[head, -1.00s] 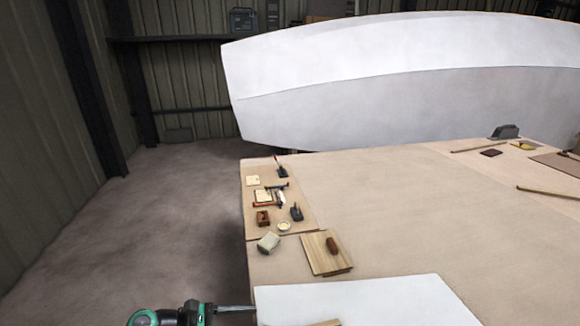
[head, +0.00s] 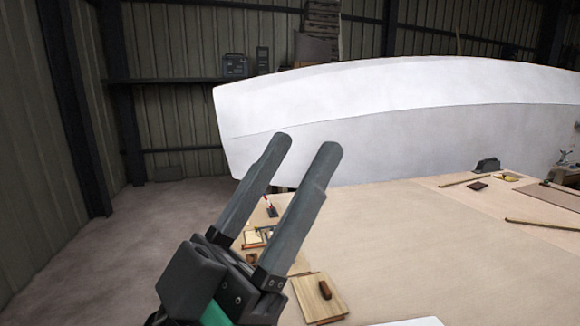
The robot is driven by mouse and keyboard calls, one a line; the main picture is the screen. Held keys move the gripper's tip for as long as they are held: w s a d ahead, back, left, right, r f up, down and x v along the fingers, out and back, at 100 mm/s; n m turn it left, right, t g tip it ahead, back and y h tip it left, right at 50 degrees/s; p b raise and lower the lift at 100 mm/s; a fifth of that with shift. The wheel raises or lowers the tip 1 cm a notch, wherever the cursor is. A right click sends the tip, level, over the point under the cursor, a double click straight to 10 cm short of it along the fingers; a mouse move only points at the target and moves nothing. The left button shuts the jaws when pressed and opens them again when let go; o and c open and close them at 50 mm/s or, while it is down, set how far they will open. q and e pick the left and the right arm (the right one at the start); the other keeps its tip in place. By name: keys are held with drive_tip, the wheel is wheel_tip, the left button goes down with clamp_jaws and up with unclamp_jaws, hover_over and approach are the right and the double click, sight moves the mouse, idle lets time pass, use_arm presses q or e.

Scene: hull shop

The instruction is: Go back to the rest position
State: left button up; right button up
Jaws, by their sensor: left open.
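My left gripper (head: 296,142) is large and close in the head view, left of centre. Its two grey fingers point up and slightly right, spread apart with nothing between them. It is raised in front of the left part of the workbench (head: 400,240) and hides some of the small tools there. My right gripper is not in view.
A white hull (head: 400,130) stands behind the bench. A white sheet (head: 420,322) shows at the bottom edge. Tools lie at the far right. The bench's middle is clear.

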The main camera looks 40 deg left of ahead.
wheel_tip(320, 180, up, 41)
drive_tip(key=p, duration=4.1)
